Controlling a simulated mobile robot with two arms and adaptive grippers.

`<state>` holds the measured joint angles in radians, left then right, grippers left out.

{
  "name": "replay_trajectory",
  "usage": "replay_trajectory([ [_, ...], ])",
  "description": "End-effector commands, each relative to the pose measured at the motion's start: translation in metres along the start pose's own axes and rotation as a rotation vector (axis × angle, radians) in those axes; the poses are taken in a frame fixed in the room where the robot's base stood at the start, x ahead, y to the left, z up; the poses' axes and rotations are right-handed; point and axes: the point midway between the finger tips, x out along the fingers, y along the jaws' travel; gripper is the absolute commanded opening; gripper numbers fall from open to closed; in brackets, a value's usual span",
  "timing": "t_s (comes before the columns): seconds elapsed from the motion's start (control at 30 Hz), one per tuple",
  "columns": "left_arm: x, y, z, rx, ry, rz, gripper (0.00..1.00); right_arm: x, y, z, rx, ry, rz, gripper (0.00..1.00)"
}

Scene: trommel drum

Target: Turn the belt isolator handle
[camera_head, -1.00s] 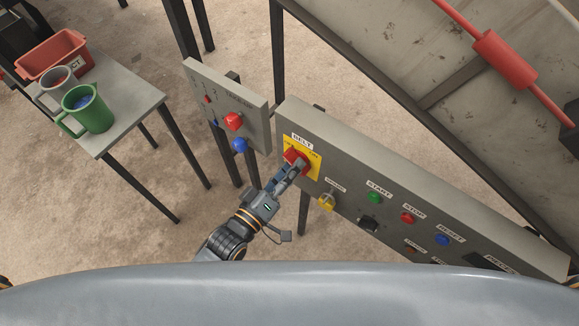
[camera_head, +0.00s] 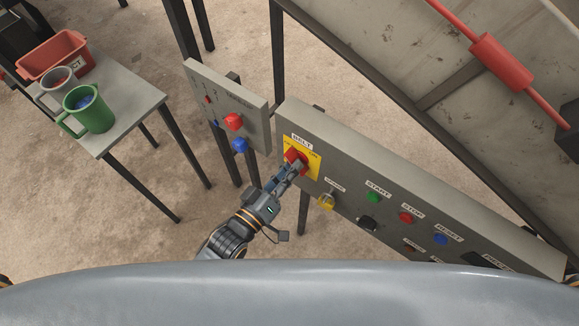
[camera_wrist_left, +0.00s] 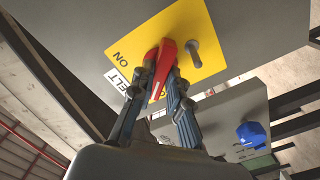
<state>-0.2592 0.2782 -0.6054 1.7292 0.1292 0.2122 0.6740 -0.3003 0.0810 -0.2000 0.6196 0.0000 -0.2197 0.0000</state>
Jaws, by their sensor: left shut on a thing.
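The belt isolator handle (camera_head: 293,157) is red and sits on a yellow plate (camera_head: 314,166) under a BELT label on the grey control panel (camera_head: 345,150). My left gripper (camera_head: 298,167) is at the handle, its fingers partly covering it in the head view. In the left wrist view the red handle (camera_wrist_left: 166,62) lies between the two fingertips of my left gripper (camera_wrist_left: 163,80), which is shut on it. The yellow plate (camera_wrist_left: 205,50) there shows the word ON and a grey peg (camera_wrist_left: 193,52) beside the handle. My right gripper is not in view.
The panel also carries a yellow key switch (camera_head: 326,201), a green START button (camera_head: 373,197), a red STOP button (camera_head: 405,217) and a blue RESET button (camera_head: 440,239). A smaller panel (camera_head: 215,80) stands left. A table (camera_head: 125,105) holds mugs and a red bin (camera_head: 55,55).

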Motion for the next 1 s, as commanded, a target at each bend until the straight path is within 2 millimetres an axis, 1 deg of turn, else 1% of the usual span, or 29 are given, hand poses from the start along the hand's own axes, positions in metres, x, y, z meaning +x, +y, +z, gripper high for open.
replay_trajectory([
  [0.4, 0.000, 0.001, -0.001, 0.386, 0.001, 0.000, 0.00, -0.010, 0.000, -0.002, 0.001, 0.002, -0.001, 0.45],
  [0.6, 0.000, 0.001, -0.001, 0.541, 0.001, -0.001, 0.00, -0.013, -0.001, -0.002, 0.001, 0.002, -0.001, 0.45],
  [0.8, 0.000, 0.001, -0.001, 0.655, 0.001, -0.001, 0.00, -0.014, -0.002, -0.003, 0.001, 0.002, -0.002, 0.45],
  [1.0, 0.000, 0.001, -0.001, 0.718, 0.002, 0.000, 0.00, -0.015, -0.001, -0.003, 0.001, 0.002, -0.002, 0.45],
])
